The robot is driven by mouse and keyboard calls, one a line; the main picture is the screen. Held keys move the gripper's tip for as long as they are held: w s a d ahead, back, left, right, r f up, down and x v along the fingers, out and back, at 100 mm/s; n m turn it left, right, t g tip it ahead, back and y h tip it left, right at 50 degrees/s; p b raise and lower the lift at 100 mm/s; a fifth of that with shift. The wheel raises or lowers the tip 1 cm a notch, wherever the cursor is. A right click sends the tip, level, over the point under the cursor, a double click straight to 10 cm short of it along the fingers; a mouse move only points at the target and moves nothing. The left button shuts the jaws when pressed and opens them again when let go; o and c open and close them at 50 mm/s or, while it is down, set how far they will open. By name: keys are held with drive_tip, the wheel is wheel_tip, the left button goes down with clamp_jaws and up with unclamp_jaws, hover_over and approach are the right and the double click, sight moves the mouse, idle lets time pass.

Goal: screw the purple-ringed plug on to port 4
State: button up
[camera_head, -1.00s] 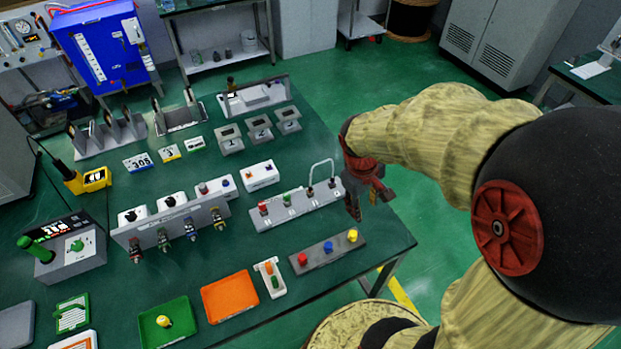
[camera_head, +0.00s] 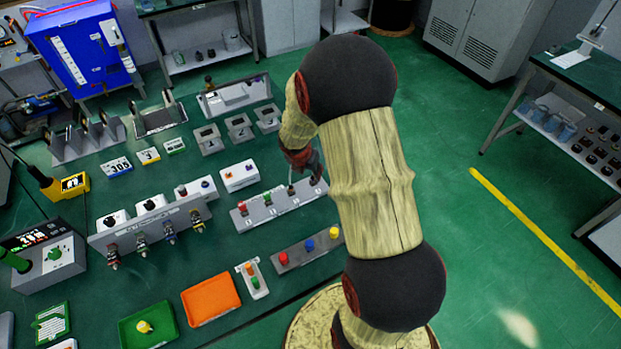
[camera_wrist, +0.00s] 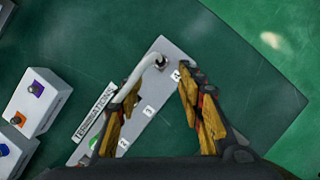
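The grey strip marked TERMINATIONS (camera_wrist: 150,118) lies below my gripper in the wrist view, with labels 2, 3 and 4 showing. A pale cable (camera_wrist: 142,74) arches over it, with one dark end (camera_wrist: 162,62) beside label 4. The cable's other end is hidden by the left finger. I cannot make out a purple ring on either end. My gripper (camera_wrist: 161,84) is open, its fingers spread on either side of the strip. In the head view my gripper (camera_head: 313,174) is over the right end of the strip (camera_head: 252,215), partly hidden by my arm.
A red plug (camera_head: 242,208) and a green one (camera_head: 267,199) stand on the strip's left part. A white box with a purple mark (camera_wrist: 37,88) stands at left. A bar with coloured buttons (camera_head: 306,252) lies in front. Open table is right of the strip.

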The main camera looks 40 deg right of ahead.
sight(312, 178)
drive_tip(key=b+x, duration=0.2)
drive_tip(key=x, duration=0.4)
drive_tip(key=shift+f, duration=0.25)
drive_tip(key=shift+c, duration=1)
drive_tip(key=c, duration=0.7)
clamp_jaws()
